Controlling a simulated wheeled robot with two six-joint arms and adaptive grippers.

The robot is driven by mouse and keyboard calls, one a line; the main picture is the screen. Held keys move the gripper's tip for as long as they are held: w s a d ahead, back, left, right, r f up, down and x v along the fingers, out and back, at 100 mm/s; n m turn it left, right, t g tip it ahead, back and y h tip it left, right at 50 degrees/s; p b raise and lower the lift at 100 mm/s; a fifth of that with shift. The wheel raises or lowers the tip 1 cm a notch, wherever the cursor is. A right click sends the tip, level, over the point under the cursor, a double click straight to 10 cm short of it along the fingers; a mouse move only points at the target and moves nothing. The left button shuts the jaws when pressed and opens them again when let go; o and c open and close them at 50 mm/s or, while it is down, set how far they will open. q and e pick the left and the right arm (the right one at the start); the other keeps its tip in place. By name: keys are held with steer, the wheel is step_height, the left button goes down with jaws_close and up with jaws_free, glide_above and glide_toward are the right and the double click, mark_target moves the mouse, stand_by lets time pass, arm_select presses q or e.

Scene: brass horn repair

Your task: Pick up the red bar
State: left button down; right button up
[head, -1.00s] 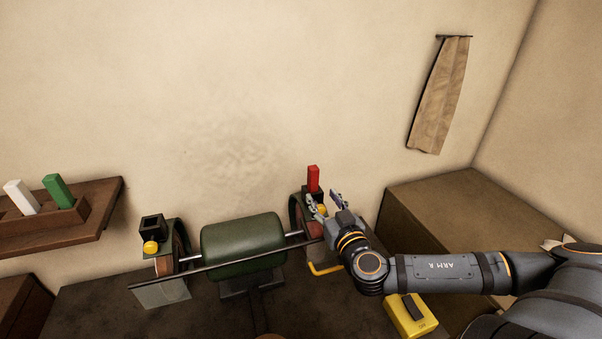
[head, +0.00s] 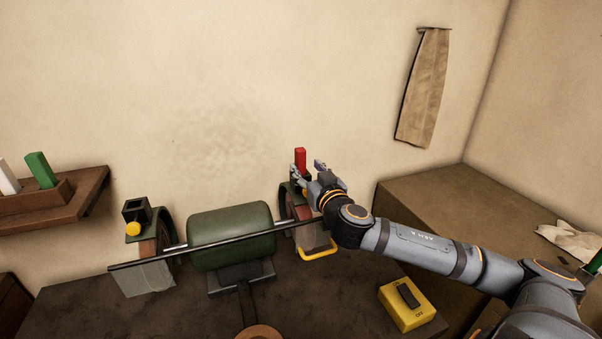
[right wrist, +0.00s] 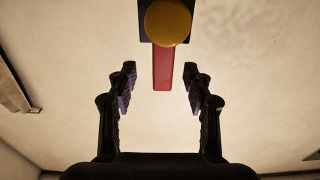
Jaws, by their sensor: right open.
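The red bar (head: 300,158) stands upright in a dark holder on the right side of the green grinder (head: 231,236). In the right wrist view the red bar (right wrist: 163,68) shows between and beyond the fingers, partly hidden by a yellow knob (right wrist: 168,22) and the dark holder (right wrist: 143,20). My right gripper (head: 309,170) is open at the bar, its fingers pointing toward the wall; it also shows empty in the right wrist view (right wrist: 160,80). I cannot tell whether a finger touches the bar. My left gripper is not in view.
A second, empty holder with a yellow knob (head: 133,228) is on the grinder's left side. A wall shelf (head: 88,206) holds a white bar (head: 8,177) and a green bar (head: 41,170). A yellow switch box (head: 405,306) sits on the bench. A cloth (head: 424,90) hangs on the wall.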

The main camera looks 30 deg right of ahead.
mark_target(302, 164)
steer(key=shift+p+x, duration=0.3)
steer(key=shift+x, duration=0.7)
steer(key=shift+w+p, duration=0.5)
steer(key=shift+w, duration=0.8)
steer(key=shift+w+d+f, duration=0.1)
steer(key=shift+f, duration=0.05)
steer(key=shift+c, duration=0.3)
steer(key=c, duration=0.5)
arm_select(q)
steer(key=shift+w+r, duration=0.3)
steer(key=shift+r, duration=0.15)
arm_select(e)
jaws_close()
